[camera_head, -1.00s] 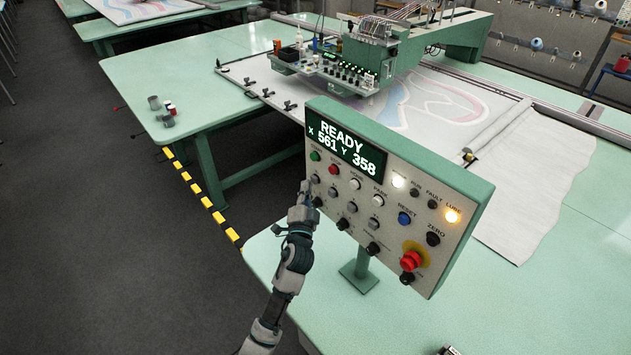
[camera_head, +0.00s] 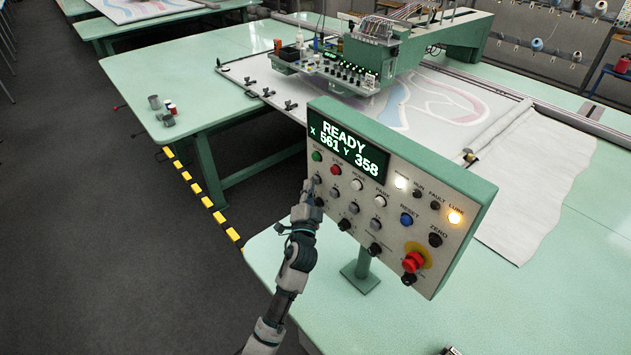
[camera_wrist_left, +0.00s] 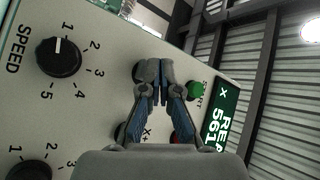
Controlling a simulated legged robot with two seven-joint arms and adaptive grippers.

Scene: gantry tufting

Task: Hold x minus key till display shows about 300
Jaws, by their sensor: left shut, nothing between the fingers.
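The control panel (camera_head: 400,185) stands tilted on a post. Its display (camera_head: 347,147) reads READY, X 561, Y 358. My left gripper (camera_head: 312,186) is shut and empty at the panel's left edge, by the leftmost grey key of the second row. In the left wrist view the shut fingertips (camera_wrist_left: 158,72) overlap a dark round key (camera_wrist_left: 139,74), taken as the x minus key; its label is hidden. I cannot tell whether they touch it. The neighbouring key (camera_wrist_left: 121,132) has an X+ label beside it. My right gripper is not in view.
The green start key (camera_head: 317,156) and red stop key (camera_head: 336,170) sit close above the gripper. A red emergency button (camera_head: 414,262) is at lower right, and black knobs line the lower row. The tufting head (camera_head: 365,60) stands over the table behind.

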